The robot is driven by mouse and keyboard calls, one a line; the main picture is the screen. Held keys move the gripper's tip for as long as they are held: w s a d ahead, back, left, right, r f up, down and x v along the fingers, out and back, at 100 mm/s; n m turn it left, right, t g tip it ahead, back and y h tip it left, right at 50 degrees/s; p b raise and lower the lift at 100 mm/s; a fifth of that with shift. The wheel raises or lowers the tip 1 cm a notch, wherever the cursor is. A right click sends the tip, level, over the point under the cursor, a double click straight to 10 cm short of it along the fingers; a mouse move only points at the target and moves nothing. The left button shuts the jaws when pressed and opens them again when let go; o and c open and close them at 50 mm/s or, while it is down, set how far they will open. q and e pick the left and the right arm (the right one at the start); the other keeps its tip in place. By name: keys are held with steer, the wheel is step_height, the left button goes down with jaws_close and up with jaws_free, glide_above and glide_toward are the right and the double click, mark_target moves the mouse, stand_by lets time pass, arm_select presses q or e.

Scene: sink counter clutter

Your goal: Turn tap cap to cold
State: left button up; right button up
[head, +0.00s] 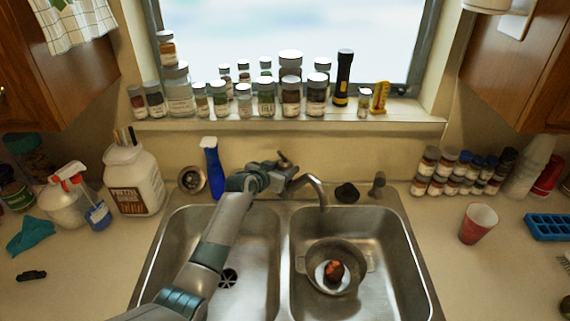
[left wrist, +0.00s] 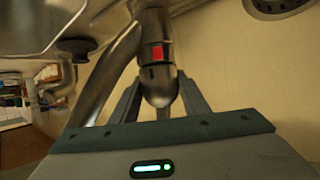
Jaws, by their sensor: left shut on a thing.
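The metal tap (head: 316,184) stands behind the sink, its curved spout over the right basin. My left gripper (head: 282,178) is at the tap's base, reaching across the left basin. In the left wrist view my two fingers (left wrist: 158,98) are on either side of the rounded tap cap (left wrist: 160,88), shut on it. A red mark (left wrist: 158,52) shows on the tap just beyond the cap. The spout (left wrist: 105,75) runs down to the left of it. No blue mark is visible. In the head view my gripper partly hides the cap. My right gripper is not in view.
A black stopper (head: 347,192) sits right of the spout. A pan (head: 350,255) with a plate and a reddish-brown item lies in the right basin. Several jars line the windowsill (head: 420,117).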

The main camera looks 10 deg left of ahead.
arm_select(q)
steer(key=shift+d+n+t+y, duration=0.1)
steer(key=shift+n+t+y, duration=0.2)
steer(key=shift+n+y, duration=0.8)
steer(key=shift+y, duration=0.4)
steer(key=o, duration=0.8)
steer(key=shift+m+h, duration=0.6)
steer(key=shift+h, duration=0.2)
